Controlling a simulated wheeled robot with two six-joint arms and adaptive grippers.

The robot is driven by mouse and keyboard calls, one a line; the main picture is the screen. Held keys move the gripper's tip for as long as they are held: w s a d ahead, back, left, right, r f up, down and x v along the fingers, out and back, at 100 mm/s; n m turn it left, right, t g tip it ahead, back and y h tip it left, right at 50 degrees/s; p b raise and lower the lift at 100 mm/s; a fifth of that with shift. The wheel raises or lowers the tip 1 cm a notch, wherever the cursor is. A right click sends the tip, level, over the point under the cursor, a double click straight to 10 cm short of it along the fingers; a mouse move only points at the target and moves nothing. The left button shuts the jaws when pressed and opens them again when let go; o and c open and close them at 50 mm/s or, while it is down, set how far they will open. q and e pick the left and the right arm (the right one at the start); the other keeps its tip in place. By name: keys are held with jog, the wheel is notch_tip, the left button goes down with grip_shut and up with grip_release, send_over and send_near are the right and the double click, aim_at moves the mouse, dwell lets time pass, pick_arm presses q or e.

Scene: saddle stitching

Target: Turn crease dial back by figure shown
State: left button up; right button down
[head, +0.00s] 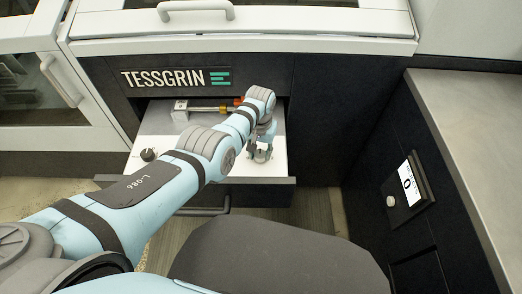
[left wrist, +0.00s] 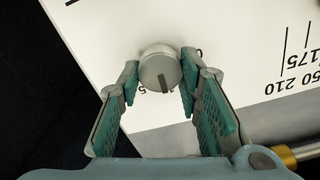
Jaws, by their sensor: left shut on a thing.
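The dial (left wrist: 160,66), a round silver knob with a dark pointer line, stands on the white plate (head: 160,126) of the pulled-out drawer. My left gripper (head: 260,153) is over the right part of that plate. In the left wrist view its fingers (left wrist: 160,80) are shut on the dial, one on each side. The pointer line faces the bottom of that view. The fingers hide part of the markings around the dial. A small panel (head: 426,192) on the right cabinet bears a white label (head: 408,184) with a dark figure that looks like 0. My right gripper is out of view.
A black knob (head: 149,154) sits at the left of the plate. A brass-coloured rod (head: 205,109) with a pale block (head: 180,110) lies along the back. Scale numbers such as 175 and 210 are printed on the plate. A grey worktop (head: 470,120) borders the right.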

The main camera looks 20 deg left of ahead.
aim_at(260, 153)
pick_arm(q)
jog(key=shift+n, duration=0.3)
jog(key=o, duration=1.1)
jog(key=shift+o, duration=0.2)
notch_tip(260, 153, up, 12)
